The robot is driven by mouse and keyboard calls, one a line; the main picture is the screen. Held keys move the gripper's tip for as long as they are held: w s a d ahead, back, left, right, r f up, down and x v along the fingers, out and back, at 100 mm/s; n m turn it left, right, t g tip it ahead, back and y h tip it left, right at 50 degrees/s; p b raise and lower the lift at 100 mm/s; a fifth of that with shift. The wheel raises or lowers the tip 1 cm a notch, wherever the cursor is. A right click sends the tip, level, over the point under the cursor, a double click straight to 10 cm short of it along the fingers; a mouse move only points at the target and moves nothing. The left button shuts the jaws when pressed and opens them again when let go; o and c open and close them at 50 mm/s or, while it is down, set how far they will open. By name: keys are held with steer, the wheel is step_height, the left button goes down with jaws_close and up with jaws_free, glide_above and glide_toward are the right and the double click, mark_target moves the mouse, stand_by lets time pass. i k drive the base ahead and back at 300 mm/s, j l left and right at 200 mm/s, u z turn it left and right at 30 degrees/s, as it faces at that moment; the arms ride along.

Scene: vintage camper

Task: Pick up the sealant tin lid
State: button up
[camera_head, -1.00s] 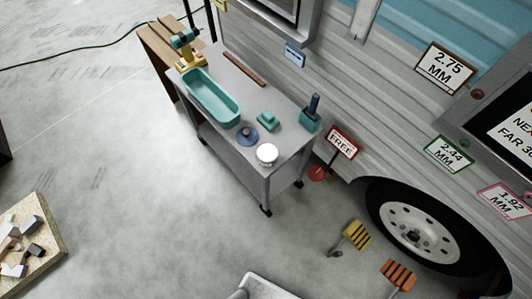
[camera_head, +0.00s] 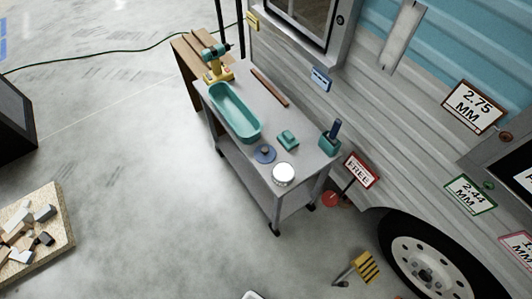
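A grey cart (camera_head: 245,92) stands beside the camper wall, with several items on its top. Near its front end is a round white-topped tin (camera_head: 283,174). Just behind it lies a flat blue disc (camera_head: 265,153) with a small dark knob in the middle, which looks like a lid. I cannot tell for sure which of the two is or bears the sealant tin lid. My gripper is not in view.
The cart also holds a teal tray (camera_head: 235,112), a teal block (camera_head: 288,139), a teal holder (camera_head: 329,142) and a brown strip (camera_head: 270,88). A yellow-black wedge (camera_head: 368,267) and the camper wheel (camera_head: 420,265) are at right.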

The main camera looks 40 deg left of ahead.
mark_target(264, 154)
steer(key=u, duration=1.2)
steer(key=i+l+u, duration=0.45)
steer(key=i+j, duration=0.1)
